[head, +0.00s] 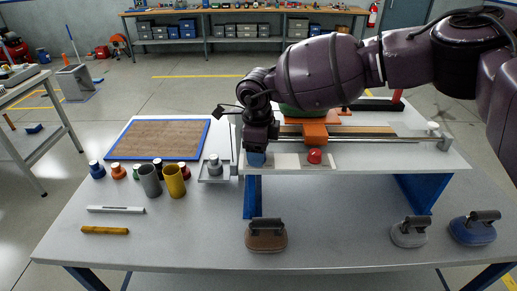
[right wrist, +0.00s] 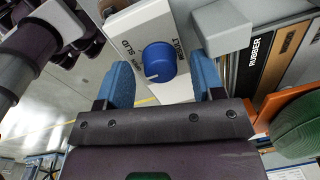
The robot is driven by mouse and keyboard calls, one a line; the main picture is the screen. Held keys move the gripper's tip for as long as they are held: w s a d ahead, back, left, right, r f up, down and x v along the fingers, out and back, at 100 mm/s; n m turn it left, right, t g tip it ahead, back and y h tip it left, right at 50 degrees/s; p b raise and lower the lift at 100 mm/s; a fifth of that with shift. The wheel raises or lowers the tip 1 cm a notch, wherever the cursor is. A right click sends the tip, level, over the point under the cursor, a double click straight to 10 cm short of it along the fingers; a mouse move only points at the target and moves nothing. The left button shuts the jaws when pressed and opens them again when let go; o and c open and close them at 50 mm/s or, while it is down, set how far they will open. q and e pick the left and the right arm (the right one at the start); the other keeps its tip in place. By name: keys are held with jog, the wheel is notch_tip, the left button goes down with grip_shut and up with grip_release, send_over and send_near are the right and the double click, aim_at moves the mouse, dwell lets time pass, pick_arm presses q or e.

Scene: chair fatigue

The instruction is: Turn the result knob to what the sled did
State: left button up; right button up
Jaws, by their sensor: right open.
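The result knob (right wrist: 159,62) is a blue round knob on a white panel (right wrist: 140,25) in the right wrist view. A small white mark on it sits at its lower left. The panel reads "SLID" to the knob's left; other lettering is partly unreadable. My right gripper (right wrist: 165,85) is open, its blue-padded fingers on either side of the knob with gaps visible. In the head view my right gripper (head: 257,158) is over the left end of the raised bench and hides the knob. The orange sled (head: 315,132), with a green load, is partly behind my right arm. My left gripper is not in view.
A red button (head: 314,156) is right of the gripper. A grey block (right wrist: 222,28) stands close to the right finger. A strip labelled "RUBBER" (right wrist: 258,50) lies beyond it. Cylinders (head: 175,180), a framed board (head: 160,139) and handled weights (head: 266,236) stand on the table.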

jog(key=shift+f, duration=0.3)
jog(key=shift+c, duration=0.4)
jog(key=c, duration=0.9)
jog(key=shift+o, duration=0.2)
jog(key=shift+m+b, duration=0.55)
jog(key=shift+m, duration=0.15)
jog(key=shift+m+b, duration=0.55)
jog(key=shift+m, duration=0.65)
jog(key=m, duration=0.3)
jog(key=shift+m+b, duration=0.3)
jog(key=shift+m, duration=0.8)
jog(key=shift+w+r, duration=0.1)
jog(key=o, duration=0.9)
